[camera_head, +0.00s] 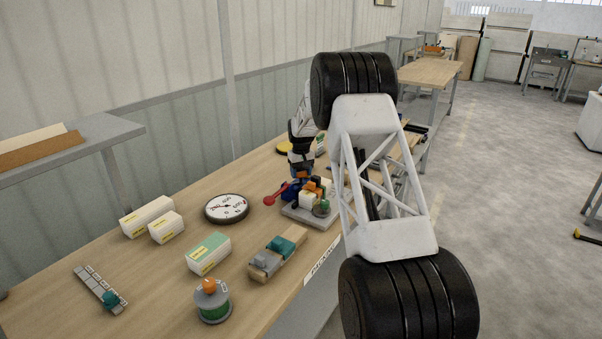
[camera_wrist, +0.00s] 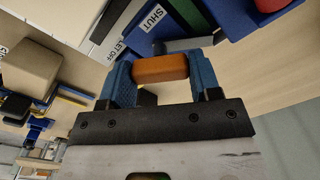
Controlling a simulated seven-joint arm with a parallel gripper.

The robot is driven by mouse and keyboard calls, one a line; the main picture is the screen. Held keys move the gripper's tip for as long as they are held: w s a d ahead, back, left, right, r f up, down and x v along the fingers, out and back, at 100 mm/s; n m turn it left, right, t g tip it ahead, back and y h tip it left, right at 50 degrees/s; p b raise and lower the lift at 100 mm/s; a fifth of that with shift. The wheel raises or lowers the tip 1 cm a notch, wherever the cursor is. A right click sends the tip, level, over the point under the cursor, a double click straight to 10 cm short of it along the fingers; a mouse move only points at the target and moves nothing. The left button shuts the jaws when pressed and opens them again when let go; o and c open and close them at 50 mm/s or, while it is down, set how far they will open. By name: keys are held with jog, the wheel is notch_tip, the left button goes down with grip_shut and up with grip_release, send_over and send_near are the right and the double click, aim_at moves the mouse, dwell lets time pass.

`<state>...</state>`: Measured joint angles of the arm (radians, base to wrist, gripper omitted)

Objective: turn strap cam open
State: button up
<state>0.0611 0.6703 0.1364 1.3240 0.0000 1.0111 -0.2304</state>
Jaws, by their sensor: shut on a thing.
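My gripper (camera_wrist: 163,78) shows close up in the wrist view, its two blue fingers shut on an orange rounded grip (camera_wrist: 160,68). The grip appears to be the handle of the strap cam; a grey bar (camera_wrist: 190,44) shows just beyond it. A white label reading SHUT (camera_wrist: 155,17) lies on a blue part above the grip, with a second label, partly readable as LET OFF (camera_wrist: 128,46), beside it. In the head view my gripper (camera_head: 303,178) is over the crowded grey fixture board (camera_head: 297,213), and the cam is hard to make out among the parts there.
A red-ended lever (camera_head: 270,198) sticks out left of the fixture. A round dial (camera_head: 227,208), white boxes (camera_head: 208,254), a wooden block with a teal part (camera_head: 278,252) and an orange-knobbed round device (camera_head: 212,301) stand on the bench. A tan block (camera_wrist: 32,68) is left in the wrist view.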

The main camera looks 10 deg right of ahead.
aim_at(301, 172)
jog(key=m, duration=0.5)
jog(key=shift+m, duration=0.3)
jog(key=m, duration=0.5)
jog(key=shift+m, duration=0.3)
jog(key=o, duration=0.9)
jog(key=shift+r, duration=0.15)
jog(key=shift+r, duration=3.8)
jog(key=shift+s+r, duration=0.1)
